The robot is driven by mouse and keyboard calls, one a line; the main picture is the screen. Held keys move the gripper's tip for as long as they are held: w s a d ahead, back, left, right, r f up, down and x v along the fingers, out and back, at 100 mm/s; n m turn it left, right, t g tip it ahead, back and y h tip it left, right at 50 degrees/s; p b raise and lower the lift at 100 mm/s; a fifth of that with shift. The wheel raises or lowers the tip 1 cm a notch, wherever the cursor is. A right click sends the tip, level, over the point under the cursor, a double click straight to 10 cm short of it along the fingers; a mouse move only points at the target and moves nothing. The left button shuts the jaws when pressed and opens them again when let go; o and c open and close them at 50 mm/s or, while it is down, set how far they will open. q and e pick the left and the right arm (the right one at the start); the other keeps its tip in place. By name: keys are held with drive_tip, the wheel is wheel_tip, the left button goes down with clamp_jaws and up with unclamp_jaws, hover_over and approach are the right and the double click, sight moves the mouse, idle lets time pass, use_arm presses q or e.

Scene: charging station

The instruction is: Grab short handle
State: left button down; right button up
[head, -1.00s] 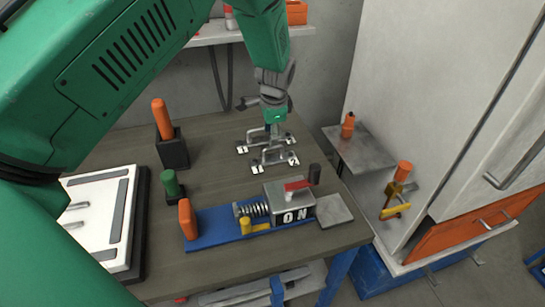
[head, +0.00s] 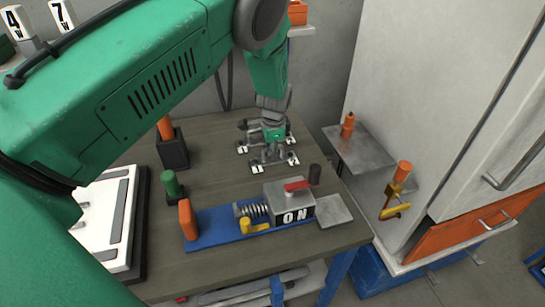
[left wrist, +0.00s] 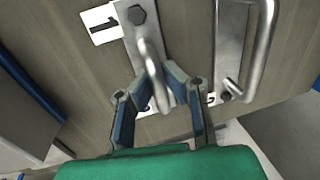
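Two metal handles on flat plates with white number labels lie at the back of the table. In the left wrist view, the shorter handle (left wrist: 151,62) is on the plate beside a label reading 1, and a longer handle (left wrist: 262,45) stands to its right. In the head view, my left gripper (head: 271,140) is low over the handles and partly hides them. In the left wrist view, its blue-padded fingers (left wrist: 163,88) are apart, with the short handle's near end between them. I cannot tell whether they touch it. My right gripper is in neither view.
On the table (head: 220,265) are a blue base with a metal ON block (head: 290,201), an orange grip (head: 187,219), a green-topped holder (head: 172,185) and a black holder (head: 174,152). A white board (head: 103,215) lies left. A grey cabinet (head: 430,90) stands right.

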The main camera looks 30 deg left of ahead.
use_arm(q)
drive_tip(key=shift+d, duration=0.25)
